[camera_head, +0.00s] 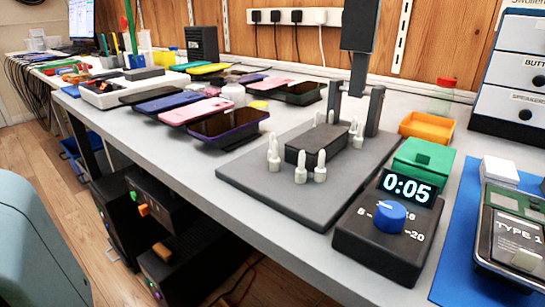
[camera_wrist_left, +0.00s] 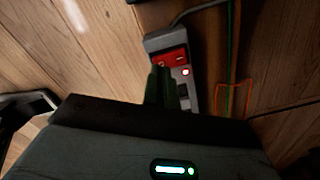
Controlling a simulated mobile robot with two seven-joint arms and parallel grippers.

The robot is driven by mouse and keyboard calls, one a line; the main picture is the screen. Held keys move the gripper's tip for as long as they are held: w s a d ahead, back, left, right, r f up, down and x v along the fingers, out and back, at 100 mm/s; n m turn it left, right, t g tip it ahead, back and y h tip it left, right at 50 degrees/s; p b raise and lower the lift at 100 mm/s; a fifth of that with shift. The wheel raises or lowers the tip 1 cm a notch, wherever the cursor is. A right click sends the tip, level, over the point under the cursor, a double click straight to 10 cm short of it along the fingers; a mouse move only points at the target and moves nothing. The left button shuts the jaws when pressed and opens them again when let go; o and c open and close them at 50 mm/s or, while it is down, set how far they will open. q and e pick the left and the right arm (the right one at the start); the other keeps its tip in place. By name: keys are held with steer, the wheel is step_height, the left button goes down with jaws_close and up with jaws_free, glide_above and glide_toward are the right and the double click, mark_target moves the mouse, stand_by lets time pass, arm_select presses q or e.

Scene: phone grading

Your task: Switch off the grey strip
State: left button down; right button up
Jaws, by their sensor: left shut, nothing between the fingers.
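The grey strip (camera_wrist_left: 153,44) shows in the left wrist view against wood planks. It has a red switch (camera_wrist_left: 167,57) at its upper end, with a small light glowing beside it. My left gripper (camera_wrist_left: 162,72) is shut and empty; its dark fingers point at the strip, with their tips just below the red switch in the picture. They hide part of the strip's middle. I cannot tell whether the tips touch it. Neither gripper shows in the head view, and I do not make out the grey strip there.
In the left wrist view, cables (camera_wrist_left: 230,45) and an orange outline (camera_wrist_left: 234,99) lie right of the strip. In the head view, a white strip (camera_head: 287,16) with black plugs is on the wall. The bench (camera_head: 165,145) carries phones and a timer (camera_head: 385,232); dark boxes stand beneath.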

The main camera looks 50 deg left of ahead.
arm_select(q)
steer(key=shift+f, duration=0.25)
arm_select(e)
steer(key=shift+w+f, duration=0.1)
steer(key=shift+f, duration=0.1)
arm_select(q)
steer(key=shift+f+b, duration=0.45)
steer(key=shift+b, duration=0.05)
steer(key=shift+f, duration=0.1)
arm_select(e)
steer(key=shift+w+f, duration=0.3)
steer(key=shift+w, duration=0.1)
arm_select(q)
steer(key=shift+f, duration=0.2)
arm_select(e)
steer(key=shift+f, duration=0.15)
arm_select(q)
steer(key=shift+r, duration=0.1)
step_height(320, 180, up, 3)
steer(key=p, duration=0.2)
steer(key=shift+p, duration=0.35)
steer(key=shift+r+p, duration=0.8)
steer(key=shift+r, duration=0.05)
steer(key=shift+r+p, duration=1.05)
steer(key=shift+r, duration=0.15)
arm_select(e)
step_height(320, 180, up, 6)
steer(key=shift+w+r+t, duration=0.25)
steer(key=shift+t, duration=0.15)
